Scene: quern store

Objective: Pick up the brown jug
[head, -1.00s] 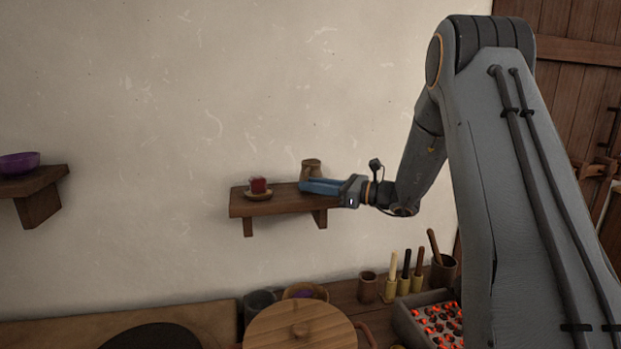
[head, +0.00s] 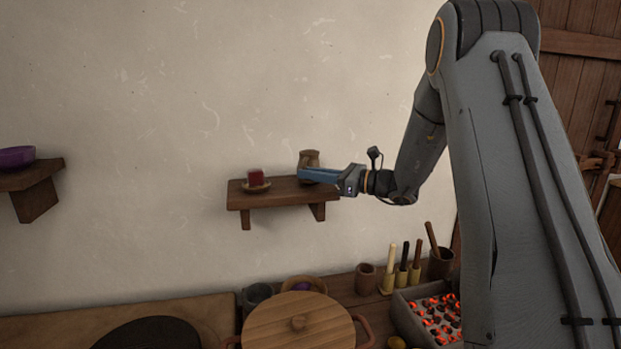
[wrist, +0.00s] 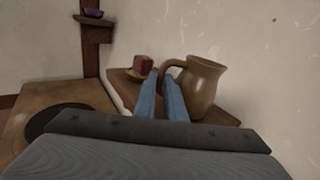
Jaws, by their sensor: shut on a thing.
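The brown jug (head: 309,158) is at the right part of the small wall shelf (head: 262,196), partly hidden behind my gripper (head: 302,174) in the head view. In the wrist view the jug (wrist: 203,84) looks upright, its handle facing left toward my fingers. My gripper (wrist: 161,76) has its two blue fingers close together at the handle, shut on it. The jug appears a little above the shelf board, though the gap beneath it is hard to see.
A red cube (head: 256,177) sits on a small dish (head: 256,187) left on the same shelf. A purple bowl (head: 17,157) stands on another shelf at far left. Below are a lidded pot (head: 298,325), utensils in holders and a box of glowing coals (head: 432,315).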

